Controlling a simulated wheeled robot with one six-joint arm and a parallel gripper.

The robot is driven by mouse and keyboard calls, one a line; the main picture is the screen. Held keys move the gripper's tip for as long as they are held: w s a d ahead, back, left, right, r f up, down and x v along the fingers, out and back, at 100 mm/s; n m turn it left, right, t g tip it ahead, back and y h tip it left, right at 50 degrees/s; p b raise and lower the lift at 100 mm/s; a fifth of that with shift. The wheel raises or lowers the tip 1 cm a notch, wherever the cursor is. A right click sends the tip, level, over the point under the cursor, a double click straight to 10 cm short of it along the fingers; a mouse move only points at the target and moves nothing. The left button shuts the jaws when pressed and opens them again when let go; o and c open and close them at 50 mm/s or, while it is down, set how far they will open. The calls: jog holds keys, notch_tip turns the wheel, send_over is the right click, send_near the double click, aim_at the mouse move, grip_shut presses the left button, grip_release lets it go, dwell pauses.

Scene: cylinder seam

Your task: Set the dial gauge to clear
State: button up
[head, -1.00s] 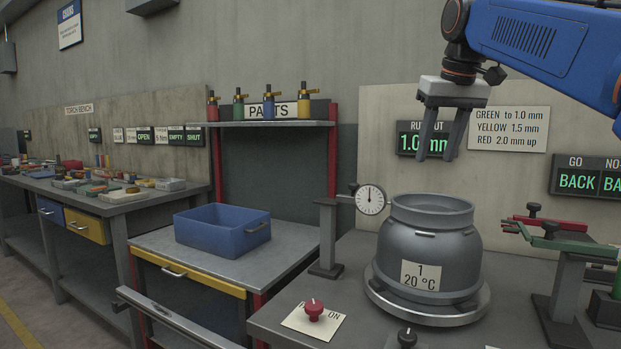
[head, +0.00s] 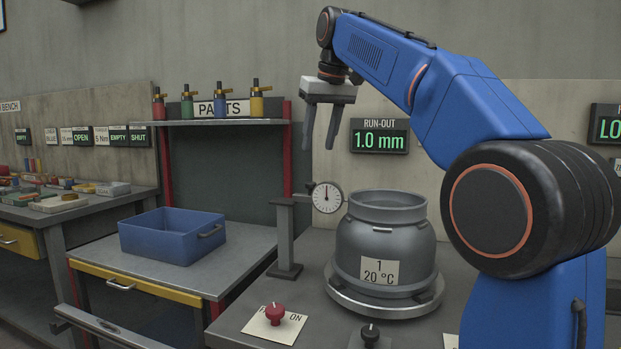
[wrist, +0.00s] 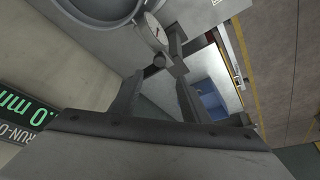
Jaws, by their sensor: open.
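The dial gauge (head: 327,197) has a round white face and sits on an arm from a grey post (head: 285,235), close against the left side of the grey cylinder (head: 386,245). The cylinder is labelled "1 20 °C" and stands on a round turntable plate (head: 388,307). My gripper (head: 320,146) is open and empty, pointing down above the gauge. In the wrist view the gauge (wrist: 156,31) shows beyond my fingers (wrist: 158,100), apart from them. The run-out display (head: 380,136) reads 1.0 mm in green.
A blue bin (head: 172,236) stands on the side table at left. A shelf (head: 222,122) with several coloured bottles is behind it.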

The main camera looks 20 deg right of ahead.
aim_at(312, 183)
jog(key=x, duration=1.1)
jog(key=shift+f, duration=0.15)
